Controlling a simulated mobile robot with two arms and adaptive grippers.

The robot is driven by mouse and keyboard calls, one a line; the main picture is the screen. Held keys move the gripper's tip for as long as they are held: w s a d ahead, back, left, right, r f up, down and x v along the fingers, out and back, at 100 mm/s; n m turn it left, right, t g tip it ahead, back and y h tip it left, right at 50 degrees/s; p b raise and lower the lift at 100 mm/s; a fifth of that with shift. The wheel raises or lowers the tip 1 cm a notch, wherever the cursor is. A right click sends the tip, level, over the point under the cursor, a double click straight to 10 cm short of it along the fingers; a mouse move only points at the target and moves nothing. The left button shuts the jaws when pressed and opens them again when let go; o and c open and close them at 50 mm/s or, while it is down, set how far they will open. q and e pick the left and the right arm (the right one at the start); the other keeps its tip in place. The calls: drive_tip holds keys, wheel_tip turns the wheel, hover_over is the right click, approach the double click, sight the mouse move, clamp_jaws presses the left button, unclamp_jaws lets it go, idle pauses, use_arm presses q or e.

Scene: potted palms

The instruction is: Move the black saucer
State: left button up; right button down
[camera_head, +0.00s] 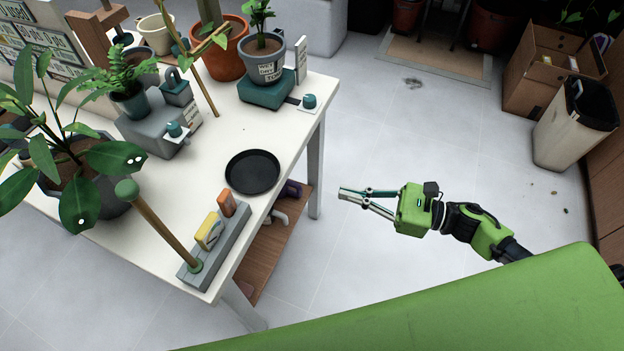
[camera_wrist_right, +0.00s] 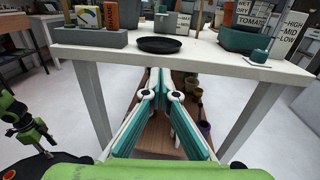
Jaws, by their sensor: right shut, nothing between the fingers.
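The black saucer (camera_head: 252,172) lies flat and empty on the white table (camera_head: 215,187), close to its right edge. It also shows in the right wrist view (camera_wrist_right: 159,45), near the table's front edge. My right gripper (camera_head: 341,194) is shut and empty, out over the floor to the right of the table, apart from the saucer. In the right wrist view its fingers (camera_wrist_right: 160,72) meet below the level of the tabletop, in front of the table. My left gripper is not in the head view.
Potted plants, a grey box (camera_head: 160,130) and a teal scale (camera_head: 268,90) stand behind. A wooden lower shelf (camera_head: 270,250) is under the table.

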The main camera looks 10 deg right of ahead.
sight(279, 175)
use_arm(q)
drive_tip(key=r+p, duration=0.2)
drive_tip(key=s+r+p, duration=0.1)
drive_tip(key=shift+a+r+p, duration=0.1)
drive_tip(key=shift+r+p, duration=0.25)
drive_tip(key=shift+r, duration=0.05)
use_arm(e)
drive_tip(key=x, duration=1.3)
drive_tip(key=shift+w+a, duration=0.15)
drive_tip(key=shift+w, duration=0.1)
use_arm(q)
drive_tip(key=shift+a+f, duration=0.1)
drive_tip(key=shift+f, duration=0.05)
use_arm(e)
drive_tip(key=shift+f, duration=0.1)
